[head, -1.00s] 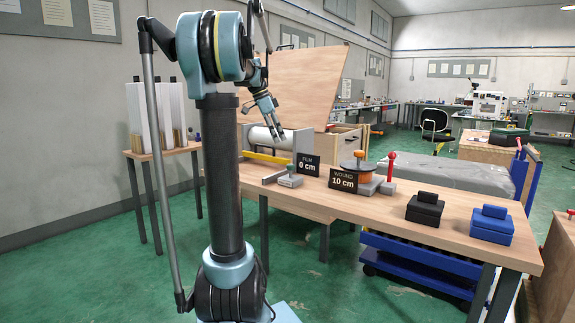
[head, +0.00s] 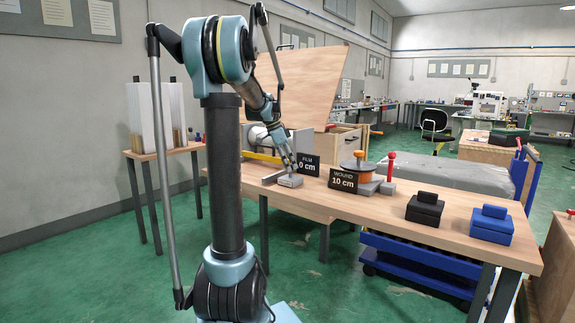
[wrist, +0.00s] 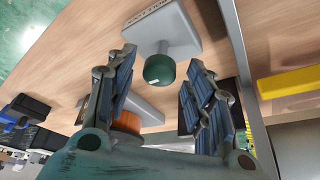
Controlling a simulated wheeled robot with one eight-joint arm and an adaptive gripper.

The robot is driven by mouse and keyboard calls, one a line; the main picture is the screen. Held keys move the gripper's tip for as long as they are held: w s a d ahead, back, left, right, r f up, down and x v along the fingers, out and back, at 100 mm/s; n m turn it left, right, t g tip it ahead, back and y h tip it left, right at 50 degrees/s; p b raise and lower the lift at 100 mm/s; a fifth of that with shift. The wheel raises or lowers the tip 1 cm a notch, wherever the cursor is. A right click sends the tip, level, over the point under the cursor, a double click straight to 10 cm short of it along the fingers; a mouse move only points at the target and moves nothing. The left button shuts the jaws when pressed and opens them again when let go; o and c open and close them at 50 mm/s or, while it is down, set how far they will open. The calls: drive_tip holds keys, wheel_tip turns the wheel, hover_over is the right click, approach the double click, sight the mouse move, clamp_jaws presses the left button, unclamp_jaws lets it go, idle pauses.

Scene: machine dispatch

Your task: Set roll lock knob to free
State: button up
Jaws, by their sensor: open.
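A dark green round knob (wrist: 159,69) with a small white mark stands on a pale grey block (wrist: 176,22) in the wrist view. In the head view the grey block (head: 290,181) sits on the wooden table, and my fingers cover the knob. My gripper (head: 289,166) points down just above the block. In the wrist view my gripper (wrist: 160,72) has its two fingers apart, one to each side of the knob as seen here. It holds nothing. Whether a finger touches the knob cannot be told.
Signs reading FILM 0 cm (head: 308,165) and WOUND 10 cm (head: 343,180) stand to the right. Beyond them are an orange disc (head: 358,165) and a red-topped post (head: 391,162). Black (head: 425,208) and blue (head: 492,224) boxes sit farther right. A yellow bar (wrist: 292,82) lies near the roll.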

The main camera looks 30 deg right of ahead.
drive_tip(key=c, duration=1)
drive_tip(key=shift+c, duration=0.2)
drive_tip(key=shift+n, duration=0.5)
drive_tip(key=n+t, duration=0.2)
drive_tip(key=n, duration=0.1)
drive_tip(key=shift+s+n, duration=0.15)
drive_tip(key=shift+n, duration=0.25)
drive_tip(key=n+t, duration=0.1)
drive_tip(key=n, duration=0.3)
drive_tip(key=shift+t, duration=0.3)
drive_tip(key=n, duration=0.2)
drive_tip(key=n+t+y, duration=0.1)
drive_tip(key=n, duration=0.2)
drive_tip(key=shift+s+d+r+t, duration=0.1)
drive_tip(key=shift+s+t, duration=0.05)
drive_tip(key=shift+t, duration=0.15)
drive_tip(key=n+y, duration=0.1)
drive_tip(key=n, duration=0.3)
drive_tip(key=shift+t, duration=0.4)
drive_tip(key=shift+n+y, duration=0.3)
